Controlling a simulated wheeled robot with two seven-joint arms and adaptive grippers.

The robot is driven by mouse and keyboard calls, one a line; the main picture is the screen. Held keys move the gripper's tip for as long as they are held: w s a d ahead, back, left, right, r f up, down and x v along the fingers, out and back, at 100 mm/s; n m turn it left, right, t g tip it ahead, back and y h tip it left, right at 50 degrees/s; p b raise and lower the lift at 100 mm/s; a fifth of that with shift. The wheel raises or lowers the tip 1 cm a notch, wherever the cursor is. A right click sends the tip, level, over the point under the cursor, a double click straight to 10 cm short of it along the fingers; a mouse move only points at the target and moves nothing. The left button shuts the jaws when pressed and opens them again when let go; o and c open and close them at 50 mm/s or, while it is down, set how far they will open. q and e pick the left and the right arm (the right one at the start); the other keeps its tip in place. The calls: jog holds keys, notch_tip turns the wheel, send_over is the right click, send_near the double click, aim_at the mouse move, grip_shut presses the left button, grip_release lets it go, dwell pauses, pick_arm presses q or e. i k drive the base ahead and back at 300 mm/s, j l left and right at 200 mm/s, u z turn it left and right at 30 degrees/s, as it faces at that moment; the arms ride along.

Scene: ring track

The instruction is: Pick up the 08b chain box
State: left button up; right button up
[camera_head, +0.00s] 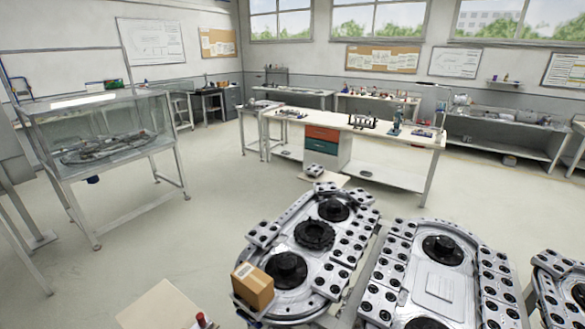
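A small brown cardboard box (257,289) with a pale label stands at the near left edge of the ring track (318,262). It is the only carton I can make out. Any marking such as 08b is too small to read, so I cannot tell whether it is the chain box. It sits upright beside a round black hub. Neither of my grippers shows in the head view, and nothing is seen touching the box.
More track sections (440,282) lie at the right. A beige panel (160,306) and a small red-topped item (201,319) are at the bottom edge. A glass case (100,135) stands at left, a workbench (350,124) behind. Floor between them is mostly clear.

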aim_at(252, 284)
jog(key=k+l+z, duration=0.4)
jog(key=l, duration=0.3)
jog(key=k+l+z, duration=0.2)
jog(key=l, duration=0.2)
jog(key=k+l+z, duration=0.2)
jog(key=l, duration=0.2)
